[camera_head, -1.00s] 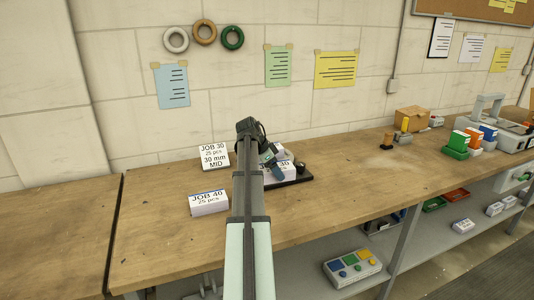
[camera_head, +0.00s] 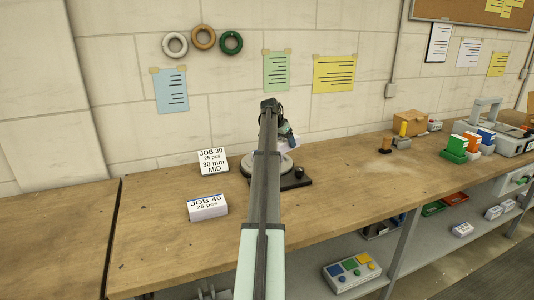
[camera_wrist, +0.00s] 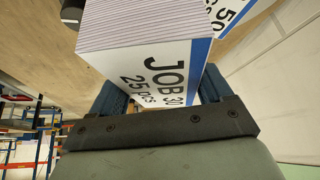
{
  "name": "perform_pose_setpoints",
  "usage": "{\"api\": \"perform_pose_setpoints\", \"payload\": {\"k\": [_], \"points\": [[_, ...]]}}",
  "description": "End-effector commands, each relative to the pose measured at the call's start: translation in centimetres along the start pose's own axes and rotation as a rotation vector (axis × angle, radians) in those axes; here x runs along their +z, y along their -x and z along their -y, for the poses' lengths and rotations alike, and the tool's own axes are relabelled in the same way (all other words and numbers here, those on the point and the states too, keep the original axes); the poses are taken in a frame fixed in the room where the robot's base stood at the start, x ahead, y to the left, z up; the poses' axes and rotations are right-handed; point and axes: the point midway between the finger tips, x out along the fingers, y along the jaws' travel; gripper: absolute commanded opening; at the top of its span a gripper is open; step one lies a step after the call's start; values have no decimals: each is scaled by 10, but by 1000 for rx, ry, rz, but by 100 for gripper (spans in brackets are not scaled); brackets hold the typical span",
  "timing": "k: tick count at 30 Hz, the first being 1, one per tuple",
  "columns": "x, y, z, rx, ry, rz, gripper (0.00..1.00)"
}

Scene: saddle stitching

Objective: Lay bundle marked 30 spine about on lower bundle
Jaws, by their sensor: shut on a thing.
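My gripper (camera_head: 285,136) is raised above the round grey plate (camera_head: 274,165) on its black base. In the wrist view its dark blue fingers (camera_wrist: 165,95) are shut on a white bundle marked JOB 30, 25 pcs (camera_wrist: 150,62). Page edges and a blue strip along one side of the label show. A second bundle marked 50 (camera_wrist: 229,12) shows partly at the top right of the wrist view. I cannot tell whether the two touch. In the head view the arm hides most of the held bundle.
A bundle marked JOB 40 (camera_head: 207,207) lies on the bench (camera_head: 160,240), left of my arm. A JOB 30, 30 mm, MID sign (camera_head: 213,162) stands behind it. A black knob (camera_head: 299,172) sits on the base.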

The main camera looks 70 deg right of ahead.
Motion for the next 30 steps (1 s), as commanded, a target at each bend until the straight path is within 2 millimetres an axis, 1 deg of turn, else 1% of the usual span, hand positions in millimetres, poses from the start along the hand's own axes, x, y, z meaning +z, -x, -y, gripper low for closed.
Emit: {"api": "perform_pose_setpoints", "payload": {"k": [1, 3, 12, 21, 30], "points": [[-5, 1, 8, -37, 60, -2, 24], [-8, 2, 18, -89, 150, -1, 24], [-16, 9, 52, -298, 511, -1, 24], [-21, 19, 75, -500, 863, -1, 24], [-21, 30, 91, -713, 1237, 1, 24]]}}
